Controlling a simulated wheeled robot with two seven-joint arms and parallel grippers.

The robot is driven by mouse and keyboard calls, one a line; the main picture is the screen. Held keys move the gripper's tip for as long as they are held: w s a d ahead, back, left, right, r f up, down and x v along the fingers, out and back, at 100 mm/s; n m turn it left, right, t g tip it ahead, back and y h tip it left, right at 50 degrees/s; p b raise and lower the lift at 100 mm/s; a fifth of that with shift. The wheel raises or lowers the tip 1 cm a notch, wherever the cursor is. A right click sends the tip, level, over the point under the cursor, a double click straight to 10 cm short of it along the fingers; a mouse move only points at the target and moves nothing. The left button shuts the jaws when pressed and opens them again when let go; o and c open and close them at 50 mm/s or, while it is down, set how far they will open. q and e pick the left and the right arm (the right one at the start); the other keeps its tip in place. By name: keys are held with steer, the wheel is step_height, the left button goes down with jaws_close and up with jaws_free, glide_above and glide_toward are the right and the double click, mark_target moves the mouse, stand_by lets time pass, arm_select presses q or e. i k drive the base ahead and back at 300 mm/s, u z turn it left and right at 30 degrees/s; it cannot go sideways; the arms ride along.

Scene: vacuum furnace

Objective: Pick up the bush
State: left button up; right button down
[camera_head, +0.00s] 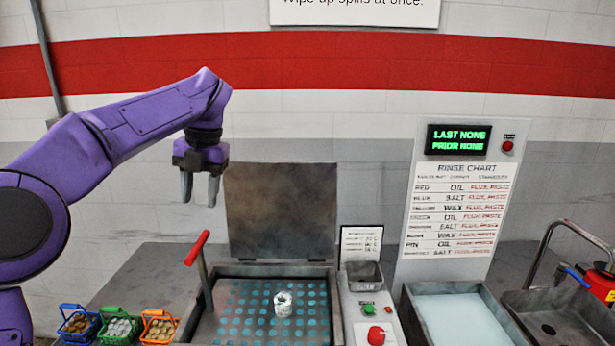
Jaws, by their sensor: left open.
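A small pale cylinder with a hollow-looking top, which looks like the bush (283,304), stands upright on a blue-dotted plate (240,320) inside an open grey box. My left gripper (200,194) points down, open and empty, high above and to the left of the bush. It is well apart from it, left of the raised lid (282,212). My right gripper is not in view.
A red-handled lever (197,247) rises at the box's left side. Blue, green and orange baskets (118,327) of small parts stand further left. On the right are a control panel with a red knob (376,335), a rinse chart board (455,205), a liquid-filled tray (450,318) and a sink (565,318).

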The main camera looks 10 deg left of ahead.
mark_target(283, 301)
steer(key=k, duration=1)
